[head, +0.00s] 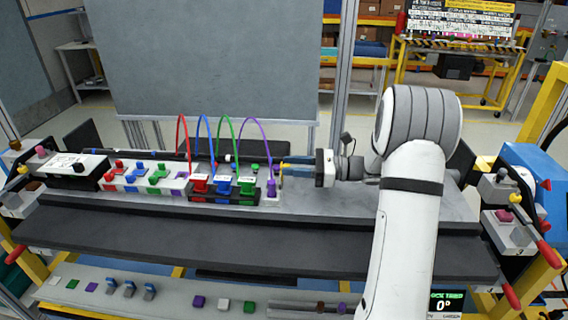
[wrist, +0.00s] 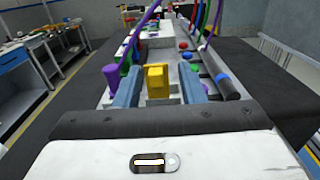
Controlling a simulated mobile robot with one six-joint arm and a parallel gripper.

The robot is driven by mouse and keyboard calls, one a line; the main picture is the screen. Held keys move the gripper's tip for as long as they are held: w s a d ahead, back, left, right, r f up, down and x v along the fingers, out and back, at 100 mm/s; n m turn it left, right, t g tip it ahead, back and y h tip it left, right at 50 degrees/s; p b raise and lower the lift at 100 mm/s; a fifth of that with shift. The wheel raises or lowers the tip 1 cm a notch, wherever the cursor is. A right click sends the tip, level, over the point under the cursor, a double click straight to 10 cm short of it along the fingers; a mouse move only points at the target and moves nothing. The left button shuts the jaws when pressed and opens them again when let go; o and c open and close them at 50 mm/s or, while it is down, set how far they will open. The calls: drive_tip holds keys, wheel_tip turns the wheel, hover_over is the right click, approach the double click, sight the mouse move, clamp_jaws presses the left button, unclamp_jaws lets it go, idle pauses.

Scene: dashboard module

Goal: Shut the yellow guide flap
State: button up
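The yellow guide flap (wrist: 156,81) stands upright in the wrist view, between the two blue-grey fingers of my gripper (wrist: 160,88). A gap shows between the flap and the right finger, and a thinner one at the left finger. My gripper (head: 290,163) is open and reaches in from the right in the head view. There the flap (head: 281,169) is a thin yellow strip by the fingertips, at the right end of the module. Its base is partly hidden, and I cannot tell whether the fingers touch it.
A purple connector (head: 271,187) stands close beside the flap. Red, blue, green and purple cables (head: 239,120) arch over the module. A dark cylinder with a blue ring (wrist: 229,88) lies to the right in the wrist view. The grey bench right of the module is mostly clear.

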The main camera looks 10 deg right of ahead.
drive_tip(key=shift+x, duration=0.9)
drive_tip(key=shift+c, duration=0.3)
